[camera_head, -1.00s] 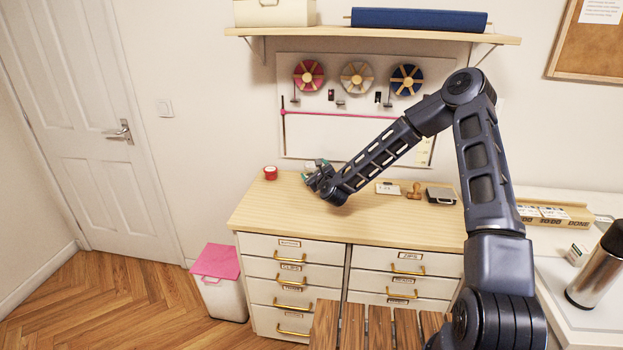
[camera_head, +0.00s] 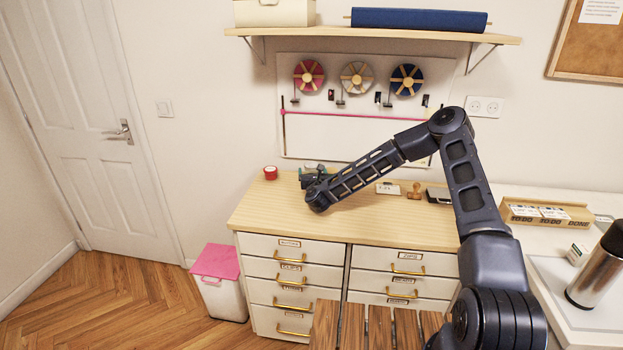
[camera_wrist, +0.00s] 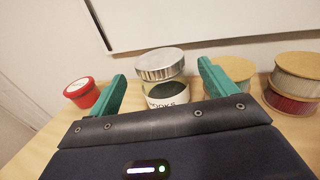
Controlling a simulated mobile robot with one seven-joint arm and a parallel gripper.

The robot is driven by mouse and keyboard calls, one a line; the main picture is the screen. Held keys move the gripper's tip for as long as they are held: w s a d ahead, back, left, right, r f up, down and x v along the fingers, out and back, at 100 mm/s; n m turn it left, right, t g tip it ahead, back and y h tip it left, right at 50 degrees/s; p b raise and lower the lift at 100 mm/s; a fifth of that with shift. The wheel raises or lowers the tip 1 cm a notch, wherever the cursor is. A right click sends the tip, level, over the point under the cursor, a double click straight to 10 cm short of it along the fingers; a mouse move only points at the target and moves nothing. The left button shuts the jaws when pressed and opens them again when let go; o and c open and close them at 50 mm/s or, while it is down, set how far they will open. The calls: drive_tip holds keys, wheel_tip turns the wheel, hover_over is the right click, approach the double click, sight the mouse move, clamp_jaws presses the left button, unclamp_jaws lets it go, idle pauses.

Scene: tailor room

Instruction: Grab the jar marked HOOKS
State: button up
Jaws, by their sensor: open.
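The jar marked HOOKS (camera_wrist: 166,92) stands upright on the cabinet top in the wrist view, with a silver lid and a white label that shows "OOKS"; its lower part is hidden by my gripper. My gripper (camera_wrist: 160,72) is open, with one green finger on each side of the jar in the picture. I cannot tell whether the fingers touch it. In the head view my gripper (camera_head: 312,172) is over the back of the cabinet top, mostly hidden behind my arm, and the jar cannot be made out clearly.
A red container (camera_wrist: 82,92) stands left of the jar. The wooden cabinet top (camera_head: 265,210) is clear at front left.

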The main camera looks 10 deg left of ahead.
sight(311, 164)
drive_tip(key=shift+x, duration=2.9)
drive_tip(key=shift+c, duration=0.2)
drive_tip(key=c, duration=1.2)
drive_tip(key=shift+o, duration=0.2)
drive_tip(key=shift+r, duration=0.1)
